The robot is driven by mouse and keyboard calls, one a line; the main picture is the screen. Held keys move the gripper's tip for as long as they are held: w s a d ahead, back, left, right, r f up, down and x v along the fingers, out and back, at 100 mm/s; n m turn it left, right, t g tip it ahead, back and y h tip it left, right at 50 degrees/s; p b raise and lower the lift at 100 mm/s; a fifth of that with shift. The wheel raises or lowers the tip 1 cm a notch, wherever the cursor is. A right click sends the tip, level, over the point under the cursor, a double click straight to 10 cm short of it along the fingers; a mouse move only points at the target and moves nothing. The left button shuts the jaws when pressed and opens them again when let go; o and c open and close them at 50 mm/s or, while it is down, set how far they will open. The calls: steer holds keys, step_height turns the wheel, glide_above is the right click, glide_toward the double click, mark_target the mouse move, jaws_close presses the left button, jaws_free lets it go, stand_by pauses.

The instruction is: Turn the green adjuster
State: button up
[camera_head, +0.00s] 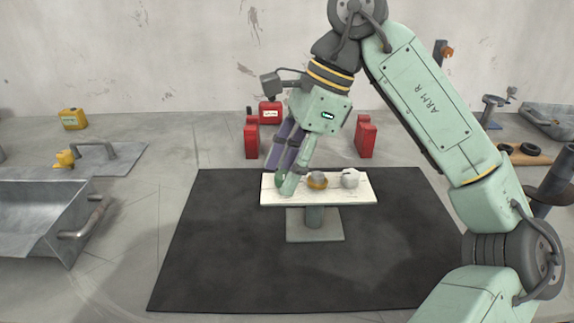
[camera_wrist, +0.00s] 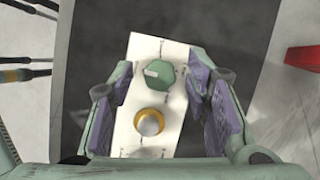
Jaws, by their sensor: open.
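The green adjuster (camera_wrist: 160,74) is a faceted knob with a pale mark on one side, on a white panel (camera_wrist: 124,142). In the head view it (camera_head: 281,181) sits at the left end of the panel (camera_head: 330,198), partly hidden by a finger. My gripper (camera_head: 284,178) points down at it from above. In the wrist view my gripper (camera_wrist: 160,72) is open, with one purple-padded finger on each side of the green adjuster. Gaps show between pads and knob. I cannot tell the exact height of the fingertips.
An orange-ringed knob (camera_head: 317,181) sits beside the green adjuster, and a whitish knob (camera_head: 350,178) stands at the panel's right end. The panel rests on a pedestal (camera_head: 315,222) on a dark mat (camera_head: 235,262). Red containers (camera_head: 365,137) stand behind.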

steer(key=shift+r, duration=0.1)
steer(key=v, duration=1.1)
steer(key=shift+d+r, duration=0.2)
steer(key=shift+r, duration=0.15)
steer(key=shift+c, duration=0.5)
steer(key=shift+a, duration=0.1)
steer(key=shift+c, duration=0.6)
steer(key=shift+a+r+m+p, duration=0.15)
steer(key=shift+m+p, duration=0.4)
steer(key=shift+m, duration=0.15)
steer(key=shift+c, duration=0.2)
steer(key=m+t+h+p, duration=0.1)
steer(key=m+h+p, duration=0.5)
steer(key=m, duration=1.1)
glide_above(284, 173)
steer(key=p, duration=0.2)
steer(key=f+y, duration=0.2)
step_height(284, 173, down, 9)
steer(key=shift+f+p, duration=0.15)
steer(key=shift+p, duration=0.75)
steer(key=shift+c, duration=0.5)
